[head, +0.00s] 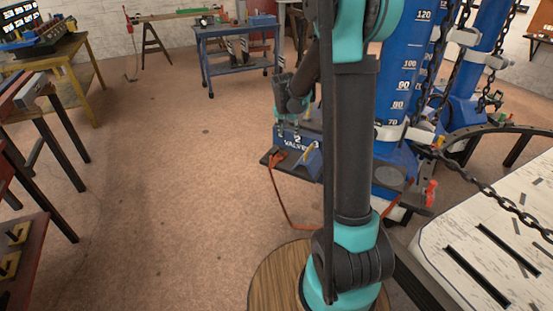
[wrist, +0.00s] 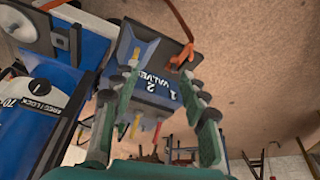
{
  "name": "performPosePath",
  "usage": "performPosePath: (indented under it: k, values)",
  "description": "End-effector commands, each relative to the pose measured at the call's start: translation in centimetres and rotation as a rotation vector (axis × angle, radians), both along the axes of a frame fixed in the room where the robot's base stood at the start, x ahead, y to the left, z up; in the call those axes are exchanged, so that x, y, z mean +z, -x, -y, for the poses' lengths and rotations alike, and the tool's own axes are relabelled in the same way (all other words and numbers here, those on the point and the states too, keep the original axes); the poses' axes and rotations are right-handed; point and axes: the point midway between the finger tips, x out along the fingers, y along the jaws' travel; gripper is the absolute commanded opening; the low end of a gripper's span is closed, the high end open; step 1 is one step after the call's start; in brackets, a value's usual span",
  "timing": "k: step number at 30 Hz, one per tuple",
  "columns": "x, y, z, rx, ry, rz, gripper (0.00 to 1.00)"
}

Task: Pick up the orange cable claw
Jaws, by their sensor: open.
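The orange cable claw (head: 277,158) lies on the left edge of a dark tray in the head view, with an orange cable hanging from it towards the floor. In the wrist view the claw (wrist: 181,59) shows at the tray's edge, just beyond the tip of the right finger. My gripper (head: 290,127) is above the tray in the head view, in front of the blue "VALVE" box. In the wrist view my gripper (wrist: 164,75) has its green fingers spread with nothing held between them. The claw is apart from the fingers as far as I can tell.
The blue valve box (head: 290,140) stands on the dark tray (head: 305,170) beside the claw. A tall blue post (head: 401,70) with chains rises to the right. A white slotted table (head: 490,250) is at lower right. Floor to the left is open.

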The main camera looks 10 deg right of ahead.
Motion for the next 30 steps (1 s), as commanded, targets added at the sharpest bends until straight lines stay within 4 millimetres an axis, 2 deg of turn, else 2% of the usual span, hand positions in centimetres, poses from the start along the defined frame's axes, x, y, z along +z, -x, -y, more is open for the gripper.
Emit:
performPosePath:
  k: [1,6,12,18,23,30]
  values:
    - [-0.8,-2.2,-0.5,-0.021,0.002,0.002,0.44]
    - [-3.9,-8.7,-2.2,-0.104,0.008,0.011,0.44]
    - [-8.0,-14.5,-4.0,-0.192,0.012,0.025,0.44]
    - [-10.6,-17.3,-5.0,-0.242,0.016,0.036,0.44]
    - [-11.9,-18.1,-5.1,-0.255,0.016,0.039,0.44]
    - [-15.9,-19.4,-4.1,-0.255,0.017,0.039,0.44]
